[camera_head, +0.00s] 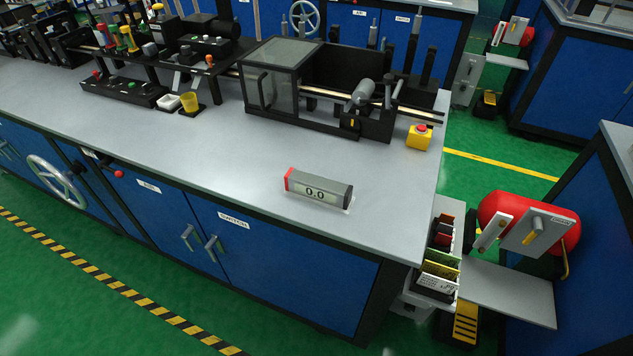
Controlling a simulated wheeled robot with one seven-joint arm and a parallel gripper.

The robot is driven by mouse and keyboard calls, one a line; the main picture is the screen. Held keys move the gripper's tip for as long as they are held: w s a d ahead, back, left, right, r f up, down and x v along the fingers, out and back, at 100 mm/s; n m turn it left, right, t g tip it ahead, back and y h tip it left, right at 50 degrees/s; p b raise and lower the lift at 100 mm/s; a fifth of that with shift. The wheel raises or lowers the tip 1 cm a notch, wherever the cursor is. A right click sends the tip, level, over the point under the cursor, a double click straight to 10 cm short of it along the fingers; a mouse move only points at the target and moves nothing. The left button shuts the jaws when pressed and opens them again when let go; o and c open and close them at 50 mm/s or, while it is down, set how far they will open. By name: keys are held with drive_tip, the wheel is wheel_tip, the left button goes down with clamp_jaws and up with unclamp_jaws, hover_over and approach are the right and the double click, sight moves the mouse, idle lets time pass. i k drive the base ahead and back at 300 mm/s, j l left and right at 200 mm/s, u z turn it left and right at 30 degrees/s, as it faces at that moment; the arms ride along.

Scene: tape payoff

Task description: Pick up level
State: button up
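My gripper is not in view.
Behind the level stands a black machine with a clear-windowed box (273,85). A yellow box with a red button (419,137) sits near the right edge. The bench around the level is clear.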

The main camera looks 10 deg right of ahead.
sight(314, 187)
drive_tip(key=i+j+z, duration=0.1)
drive_tip(key=z, duration=0.35)
drive_tip(key=j+z, duration=0.3)
drive_tip(key=z, duration=0.15)
drive_tip(key=j+z, duration=0.35)
drive_tip(key=j, duration=0.65)
drive_tip(key=j+z, duration=0.4)
drive_tip(key=j, duration=0.6)
